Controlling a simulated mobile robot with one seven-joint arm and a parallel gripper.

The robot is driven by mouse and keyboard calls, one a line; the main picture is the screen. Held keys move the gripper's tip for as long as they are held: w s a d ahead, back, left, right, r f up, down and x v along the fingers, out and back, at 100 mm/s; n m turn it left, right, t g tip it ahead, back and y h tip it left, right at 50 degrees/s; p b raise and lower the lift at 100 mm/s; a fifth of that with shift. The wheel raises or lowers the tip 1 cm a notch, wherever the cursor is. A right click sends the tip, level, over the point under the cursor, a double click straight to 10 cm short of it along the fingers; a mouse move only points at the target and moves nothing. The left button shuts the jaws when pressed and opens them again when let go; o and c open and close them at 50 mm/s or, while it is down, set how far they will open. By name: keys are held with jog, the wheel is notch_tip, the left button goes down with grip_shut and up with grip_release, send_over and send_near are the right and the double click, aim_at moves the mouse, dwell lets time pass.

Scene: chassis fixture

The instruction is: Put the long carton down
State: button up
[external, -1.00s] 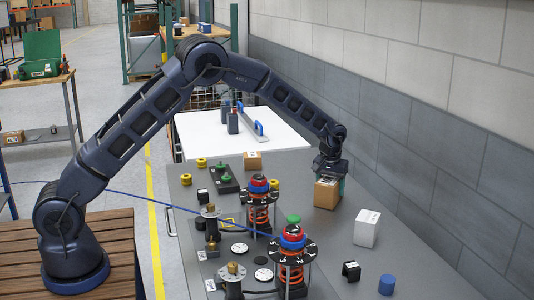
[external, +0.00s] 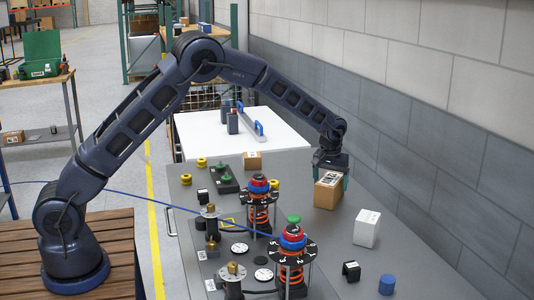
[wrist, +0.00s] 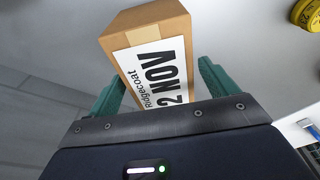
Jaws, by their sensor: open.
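The long carton (external: 327,192), brown with a white printed label, sits on the grey table near the wall. In the wrist view the carton (wrist: 150,28) lies between the two teal fingers of my gripper (wrist: 160,84), its label reading "Ridgecoat 2 NOV". My gripper (external: 331,172) is directly over the carton in the external view, with its fingers spread open. A narrow gap shows beside the right finger; whether the left finger touches the carton is unclear. The carton's underside is hidden.
A white box (external: 367,228) stands in front of the carton, with a blue cylinder (external: 387,285) and a black block (external: 351,271) nearer. Spring fixtures (external: 259,206) stand to the left. A small brown box (external: 252,161) is farther back. The grey wall is close on the right.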

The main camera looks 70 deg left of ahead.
jog(key=r, duration=0.6)
jog(key=s+d+r, duration=0.1)
jog(key=r, duration=0.3)
jog(key=s+d+r+m+t+h, duration=0.15)
jog(key=s+d+r, duration=0.25)
jog(key=s+r, duration=0.8)
jog(key=s+d+r+m+y, duration=0.1)
jog(key=s+d+r+m, duration=0.25)
jog(key=s+r, duration=0.85)
jog(key=s+d+f+m, duration=0.1)
jog(key=s+f, duration=0.1)
jog(key=s, duration=0.9)
jog(key=s+d+f+m+t, duration=0.1)
jog(key=s+d+f, duration=0.1)
jog(key=s, duration=1)
jog(key=s+d+f+m+t, duration=0.1)
jog(key=s+d+f+m, duration=0.1)
jog(key=s, duration=1)
jog(key=shift+d+f+h, duration=0.25)
jog(key=shift+f+h, duration=0.1)
jog(key=shift+f, duration=0.45)
